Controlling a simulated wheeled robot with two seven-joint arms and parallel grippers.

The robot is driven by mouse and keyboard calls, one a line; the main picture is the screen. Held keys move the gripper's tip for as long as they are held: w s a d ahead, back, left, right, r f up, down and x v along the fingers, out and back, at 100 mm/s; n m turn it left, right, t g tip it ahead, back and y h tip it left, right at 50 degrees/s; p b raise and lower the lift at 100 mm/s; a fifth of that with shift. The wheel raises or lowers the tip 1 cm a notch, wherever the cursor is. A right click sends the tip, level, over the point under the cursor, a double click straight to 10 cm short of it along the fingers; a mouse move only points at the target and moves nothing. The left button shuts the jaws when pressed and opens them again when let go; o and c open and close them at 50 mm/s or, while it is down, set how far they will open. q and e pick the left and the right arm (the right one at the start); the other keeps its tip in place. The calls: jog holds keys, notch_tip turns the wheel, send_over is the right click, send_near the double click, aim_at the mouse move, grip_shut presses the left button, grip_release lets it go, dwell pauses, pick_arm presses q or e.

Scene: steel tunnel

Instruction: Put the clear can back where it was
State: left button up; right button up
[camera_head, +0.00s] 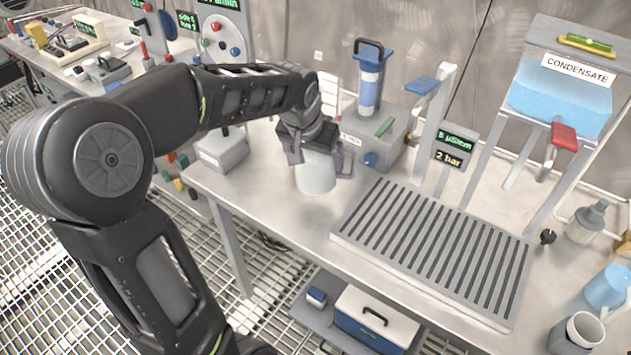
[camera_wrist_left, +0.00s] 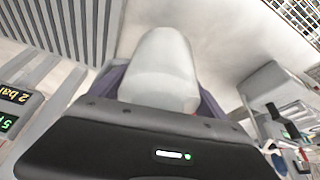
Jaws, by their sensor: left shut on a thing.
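The clear can (camera_head: 316,173) is a pale, whitish cylinder at the left part of the steel table (camera_head: 262,208). My left gripper (camera_head: 322,158) comes down on it from above and is shut on its upper part. The can looks upright, and its base is at or very near the table top; I cannot tell whether it touches. In the left wrist view the can (camera_wrist_left: 162,68) sits between the two fingers. My right gripper is not in view.
A slatted grey grate (camera_head: 435,250) lies just right of the can. Behind stands a grey box with a blue-topped filter (camera_head: 370,85). A CONDENSATE tank (camera_head: 560,95) stands back right. A grey cup (camera_head: 575,335), a blue mug (camera_head: 608,287) and a bottle (camera_head: 587,222) stand at the right.

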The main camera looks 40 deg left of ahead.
pick_arm(q)
jog(key=shift+f, duration=1.1)
jog(key=shift+f, duration=1.9)
jog(key=shift+f, duration=0.2)
jog(key=o, duration=1.6)
jog(key=shift+r, duration=0.15)
